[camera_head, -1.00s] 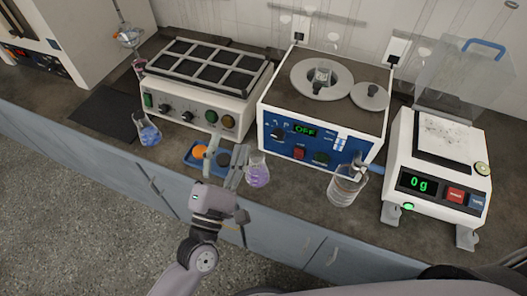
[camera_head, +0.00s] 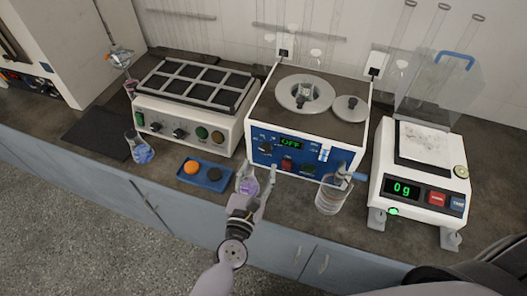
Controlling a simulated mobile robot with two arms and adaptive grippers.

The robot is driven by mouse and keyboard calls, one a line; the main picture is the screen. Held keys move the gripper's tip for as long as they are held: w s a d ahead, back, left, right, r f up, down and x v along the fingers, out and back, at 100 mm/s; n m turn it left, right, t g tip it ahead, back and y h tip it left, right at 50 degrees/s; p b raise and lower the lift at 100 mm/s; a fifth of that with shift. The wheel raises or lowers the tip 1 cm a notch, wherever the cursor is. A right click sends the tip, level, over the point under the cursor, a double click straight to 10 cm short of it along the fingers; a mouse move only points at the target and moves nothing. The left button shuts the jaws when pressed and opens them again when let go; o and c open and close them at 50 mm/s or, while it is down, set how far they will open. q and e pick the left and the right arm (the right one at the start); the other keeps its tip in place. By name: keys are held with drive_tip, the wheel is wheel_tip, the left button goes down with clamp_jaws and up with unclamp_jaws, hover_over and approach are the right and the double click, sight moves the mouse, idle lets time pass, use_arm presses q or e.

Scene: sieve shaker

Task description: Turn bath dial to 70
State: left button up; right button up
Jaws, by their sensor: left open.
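The bath (camera_head: 338,128) is a white box with a blue front panel, a green display reading OFF and ring lids on top. A dark dial (camera_head: 265,147) sits at the left of the panel, below and left of the display. Its pointer is too small to read. My left gripper (camera_head: 256,171) is open in front of the bath, its fingers pointing up at the panel, a little below the dial and apart from it. A flask of purple liquid (camera_head: 248,186) shows between the fingers; I cannot tell if they touch it. My right gripper is not in view.
A blue tray (camera_head: 215,184) with an orange and a dark round item lies left of my gripper. A glass beaker (camera_head: 329,197) stands at right, before the bath. A balance (camera_head: 425,170) is further right. A flask of blue liquid (camera_head: 142,152) stands at left.

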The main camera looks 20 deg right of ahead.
sight(265, 151)
use_arm(q)
drive_tip(key=x, duration=0.4)
drive_tip(key=shift+w+d, duration=0.2)
drive_tip(key=shift+w, duration=0.1)
drive_tip(key=shift+w+d, duration=0.3)
drive_tip(key=shift+w, duration=0.25)
drive_tip(key=c, duration=1.2)
drive_tip(key=shift+o, duration=0.2)
drive_tip(key=shift+f, duration=0.1)
drive_tip(key=m+b, duration=0.1)
drive_tip(key=m, duration=0.1)
drive_tip(key=shift+m, duration=0.4)
drive_tip(key=shift+m+b, duration=0.75)
drive_tip(key=shift+m, duration=1.25)
